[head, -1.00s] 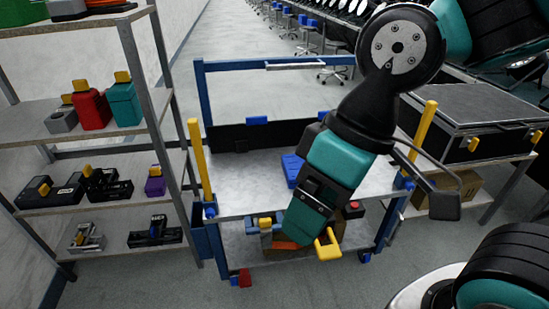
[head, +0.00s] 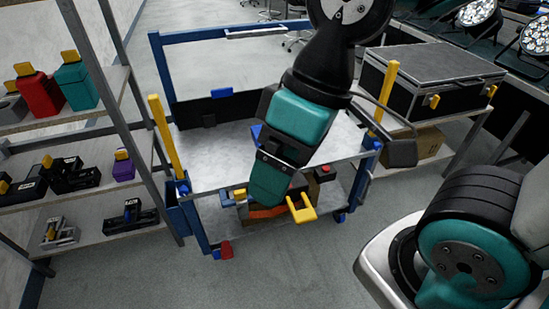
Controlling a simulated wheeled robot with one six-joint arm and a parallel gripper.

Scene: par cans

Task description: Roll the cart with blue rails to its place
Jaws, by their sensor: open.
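The cart with blue rails (head: 185,38) stands upright ahead, with a grey top deck (head: 200,145), a lower deck and yellow posts at its near corners. A pale bar handle (head: 255,33) sits on its far top rail. A red pedal (head: 226,250) shows low at the near left. My gripper (head: 270,203) points down in front of the cart's near side, open, with yellow fingertips apart. I cannot tell whether it touches the cart. My arm hides part of the top deck and the things on the lower deck.
A shelf rack (head: 95,120) with colored cans and black devices stands close at the cart's left. At the right, a black case (head: 430,82) lies on a bench above a cardboard box (head: 415,147). Par lights (head: 478,14) stand at the back right. Grey floor is clear in front.

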